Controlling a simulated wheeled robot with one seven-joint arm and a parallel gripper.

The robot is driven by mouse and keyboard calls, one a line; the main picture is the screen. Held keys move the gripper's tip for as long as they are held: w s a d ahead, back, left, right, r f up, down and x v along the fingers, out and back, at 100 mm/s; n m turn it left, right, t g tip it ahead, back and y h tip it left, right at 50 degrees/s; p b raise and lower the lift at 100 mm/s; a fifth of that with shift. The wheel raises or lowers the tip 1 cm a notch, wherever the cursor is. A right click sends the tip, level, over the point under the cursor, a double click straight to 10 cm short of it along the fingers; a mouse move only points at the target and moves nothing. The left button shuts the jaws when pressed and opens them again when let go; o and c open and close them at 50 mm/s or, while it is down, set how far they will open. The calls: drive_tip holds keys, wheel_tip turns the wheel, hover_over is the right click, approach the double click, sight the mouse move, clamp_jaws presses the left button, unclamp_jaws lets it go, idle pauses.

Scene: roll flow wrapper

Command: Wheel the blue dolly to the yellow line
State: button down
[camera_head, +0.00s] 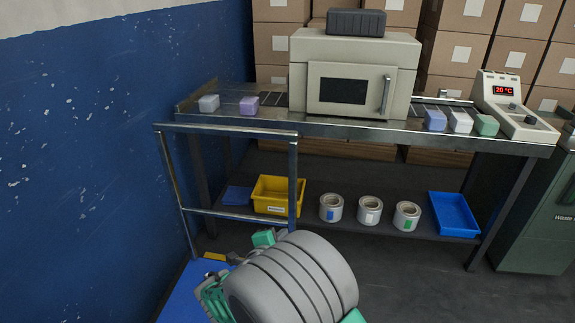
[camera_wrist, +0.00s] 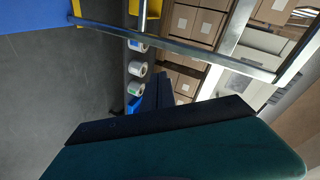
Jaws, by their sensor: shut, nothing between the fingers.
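The blue dolly's flat deck (camera_head: 183,296) shows at the lower left in the head view, beside the blue wall. Its upright grey tube handle (camera_head: 225,131) stands in front of the steel table. The handle also crosses the upper part of the wrist view (camera_wrist: 190,51). My gripper (camera_wrist: 168,88) is shut and empty, its dark fingers pointing toward the shelf area, apart from the handle in the picture. My arm hides part of the deck in the head view. A small yellow patch (camera_head: 215,257) shows by the deck; I cannot tell if it is the yellow line.
The steel table (camera_head: 345,127) carries a beige machine (camera_head: 350,75) and a controller (camera_head: 512,105). Its lower shelf holds a yellow bin (camera_head: 270,208), rolls (camera_head: 369,209) and a blue tray (camera_head: 453,214). Stacked cartons (camera_head: 460,50) stand behind. Grey floor is open at the lower right.

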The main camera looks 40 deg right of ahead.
wheel_tip(320, 180, up, 7)
drive_tip(key=w+m+t+h+p, duration=0.1)
drive_tip(key=m+t+h+p, duration=0.1)
drive_tip(key=m+t+p, duration=0.15)
drive_tip(key=t, duration=0.1)
approach(290, 180)
drive_tip(key=x, duration=0.7)
drive_tip(key=shift+s+r+p, duration=0.1)
drive_tip(key=shift+p, duration=0.25)
